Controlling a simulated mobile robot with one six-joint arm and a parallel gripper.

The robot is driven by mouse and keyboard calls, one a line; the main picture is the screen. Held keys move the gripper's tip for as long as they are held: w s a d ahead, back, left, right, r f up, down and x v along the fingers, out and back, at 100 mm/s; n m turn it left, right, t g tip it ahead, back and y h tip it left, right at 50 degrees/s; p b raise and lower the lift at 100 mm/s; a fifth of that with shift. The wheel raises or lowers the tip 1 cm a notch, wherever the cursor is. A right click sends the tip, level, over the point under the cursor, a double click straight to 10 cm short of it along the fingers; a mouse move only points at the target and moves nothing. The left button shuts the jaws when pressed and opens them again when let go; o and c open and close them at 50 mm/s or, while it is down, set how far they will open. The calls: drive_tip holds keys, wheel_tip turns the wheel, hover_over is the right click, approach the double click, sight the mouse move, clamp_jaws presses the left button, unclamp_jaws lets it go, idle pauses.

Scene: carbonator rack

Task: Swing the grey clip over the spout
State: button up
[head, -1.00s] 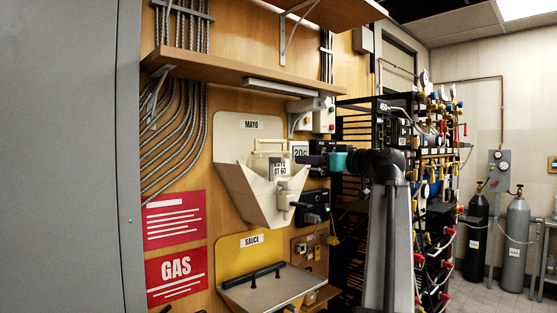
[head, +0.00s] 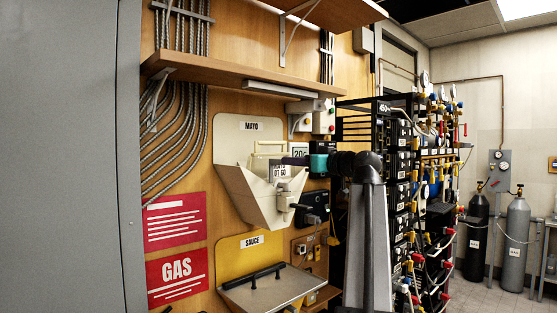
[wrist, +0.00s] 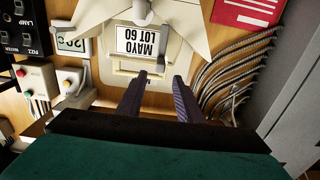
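The cream mayo dispenser (head: 262,200) hangs on the wood wall panel, with a tapered hopper and a "MAYO LOT 60" label, also in the wrist view (wrist: 138,42). A pale spout-like fitting (head: 283,196) sits on its lower right side.
A sauce unit (head: 265,285) with a metal lid stands below. A wooden shelf (head: 235,75) runs above. A black socket box (head: 313,207) is right of the dispenser. A black rack (head: 400,190) with hoses stands further right.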

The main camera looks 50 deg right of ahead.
sight(279, 161)
drive_tip(key=w, duration=0.2)
drive_tip(key=w+p, duration=0.1)
drive_tip(key=w, duration=0.4)
drive_tip(key=shift+w+d, duration=0.3)
drive_tip(key=shift+w, duration=0.05)
drive_tip(key=shift+c, duration=0.5)
clamp_jaws()
drive_tip(key=shift+a+f, duration=0.15)
